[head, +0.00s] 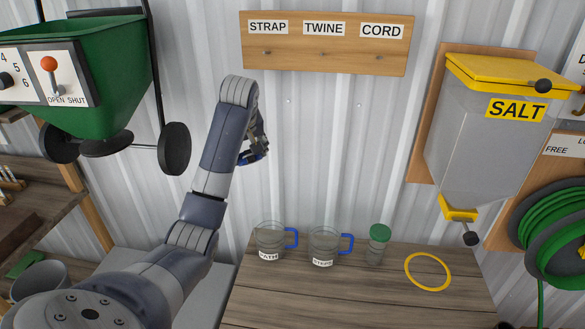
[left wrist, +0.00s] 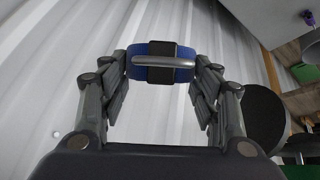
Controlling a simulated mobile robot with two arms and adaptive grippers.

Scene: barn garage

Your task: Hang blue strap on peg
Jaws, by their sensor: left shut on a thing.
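My left gripper (head: 262,150) is raised in front of the corrugated wall, below the peg board and left of its middle. It is shut on the blue strap (left wrist: 160,62), a blue bundle with a black band around its middle. In the head view only a little blue of the strap (head: 248,158) shows between the fingers. The wooden peg board (head: 330,66) has labels STRAP, TWINE and CORD, each above a small peg. The peg under STRAP (head: 266,53) is bare and stands above the gripper. My right gripper is not in view.
The wooden bench (head: 330,295) below carries two clear measuring jugs with blue handles (head: 270,240), a green-lidded jar (head: 378,243) and a yellow ring (head: 428,272). A green spreader (head: 100,70) hangs at left; a salt dispenser (head: 480,130) is at right.

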